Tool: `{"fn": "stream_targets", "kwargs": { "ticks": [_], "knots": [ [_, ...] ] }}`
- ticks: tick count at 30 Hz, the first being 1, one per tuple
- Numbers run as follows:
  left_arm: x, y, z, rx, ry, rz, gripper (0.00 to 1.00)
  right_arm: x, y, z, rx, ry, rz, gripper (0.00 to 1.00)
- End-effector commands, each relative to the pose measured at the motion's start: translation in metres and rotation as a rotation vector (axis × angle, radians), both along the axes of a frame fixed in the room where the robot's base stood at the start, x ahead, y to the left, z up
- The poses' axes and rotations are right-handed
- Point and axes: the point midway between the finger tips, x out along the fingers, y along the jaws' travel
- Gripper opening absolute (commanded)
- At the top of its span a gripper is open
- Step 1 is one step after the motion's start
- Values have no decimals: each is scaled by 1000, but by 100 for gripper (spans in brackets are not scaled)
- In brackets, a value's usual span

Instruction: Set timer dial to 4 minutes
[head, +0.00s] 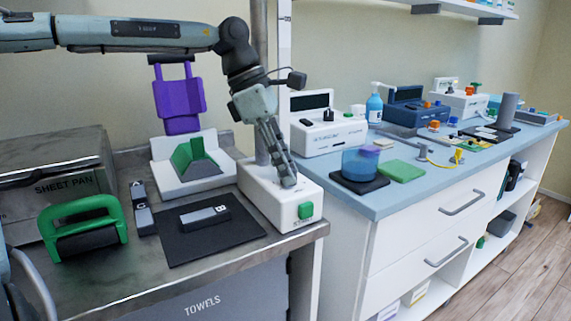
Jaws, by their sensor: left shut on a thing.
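My right gripper is out of view.
A black mat (190,246) with a grey block (205,215) lies left of the device. A white stand with a green wedge (195,158) is behind it. A green-handled tool (84,228) sits at left. The blue-topped counter (345,198) on the right holds several devices.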

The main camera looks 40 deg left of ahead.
Motion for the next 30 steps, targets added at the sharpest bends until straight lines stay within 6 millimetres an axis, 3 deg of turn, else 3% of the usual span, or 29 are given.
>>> {"fn": "stream_targets", "kwargs": {
  "ticks": [4, 5, 9, 18, 23, 26, 30],
  "knots": [
    [1, 0, 1, 0, -2, 1, 0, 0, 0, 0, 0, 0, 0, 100],
    [0, 0, 1, 0, -2, 1, 29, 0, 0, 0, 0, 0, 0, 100],
    [0, 0, 1, 1, -1, 2, 46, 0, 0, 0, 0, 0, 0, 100],
    [0, 0, 1, 0, 0, 1, 47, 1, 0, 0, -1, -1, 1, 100],
    [-2, 4, 13, 1, -3, 2, 47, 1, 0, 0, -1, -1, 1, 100],
    [-5, 10, 31, 0, -6, 4, 47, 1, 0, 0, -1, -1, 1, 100],
    [-24, 39, 29, -8, -7, 4, 47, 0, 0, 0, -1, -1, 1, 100]
  ]
}}
